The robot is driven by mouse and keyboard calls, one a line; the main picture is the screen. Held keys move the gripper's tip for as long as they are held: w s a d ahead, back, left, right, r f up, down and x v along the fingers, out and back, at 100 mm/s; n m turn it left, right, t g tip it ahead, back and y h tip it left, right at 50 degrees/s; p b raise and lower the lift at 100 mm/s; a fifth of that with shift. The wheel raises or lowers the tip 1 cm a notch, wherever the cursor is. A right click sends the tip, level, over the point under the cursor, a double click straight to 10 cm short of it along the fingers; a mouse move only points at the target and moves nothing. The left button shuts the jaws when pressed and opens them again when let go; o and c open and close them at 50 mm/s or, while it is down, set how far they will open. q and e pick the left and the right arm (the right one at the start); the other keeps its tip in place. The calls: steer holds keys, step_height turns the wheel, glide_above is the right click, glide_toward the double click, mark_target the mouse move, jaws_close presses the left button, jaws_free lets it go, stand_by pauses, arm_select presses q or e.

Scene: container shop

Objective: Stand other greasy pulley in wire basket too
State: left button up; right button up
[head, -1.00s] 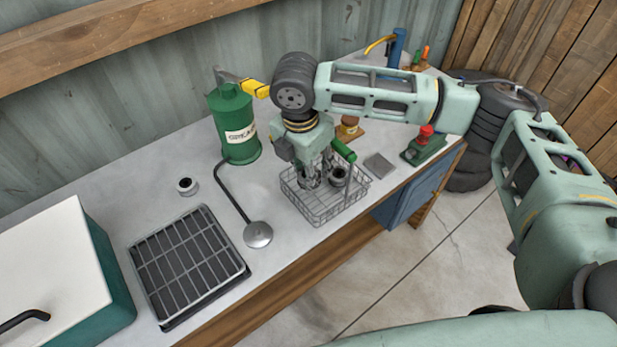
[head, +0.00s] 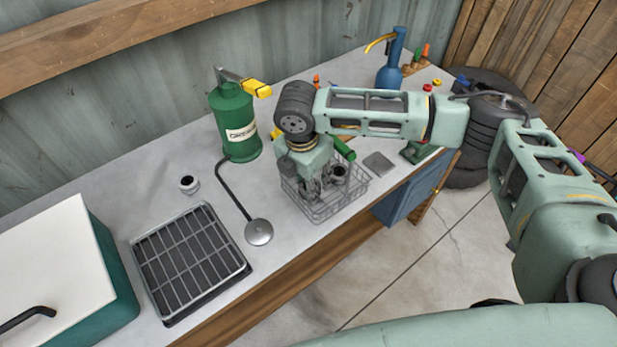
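The wire basket (head: 325,212) stands near the front edge of the bench, with a green handle (head: 343,149) at its back. A small dark and silver pulley (head: 338,172) stands inside it on the right. Another small pulley, pale with a dark centre (head: 188,183), stands on the bench far to the left of the basket. My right gripper (head: 313,192) points down into the left part of the basket, beside the pulley there. Its fingers blur with the wires, so their opening and any hold are unclear. My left gripper is out of view.
A green grease can (head: 234,122) stands behind, with its hose and round silver end (head: 258,232) on the bench. A grated tray (head: 190,262) and a white-lidded green box (head: 50,262) are at left. A grey flat plate (head: 379,164) lies right of the basket.

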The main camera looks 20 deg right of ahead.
mark_target(304, 189)
steer(key=o, duration=1.2)
steer(key=shift+r, duration=0.25)
steer(key=r, duration=0.4)
steer(key=a+r+b, duration=0.1)
steer(key=r, duration=0.3)
steer(key=r+b, duration=0.1)
steer(key=r, duration=0.3)
steer(key=shift+s+a+r, duration=0.15)
steer(key=shift+s+r, duration=0.2)
steer(key=shift+s, duration=0.05)
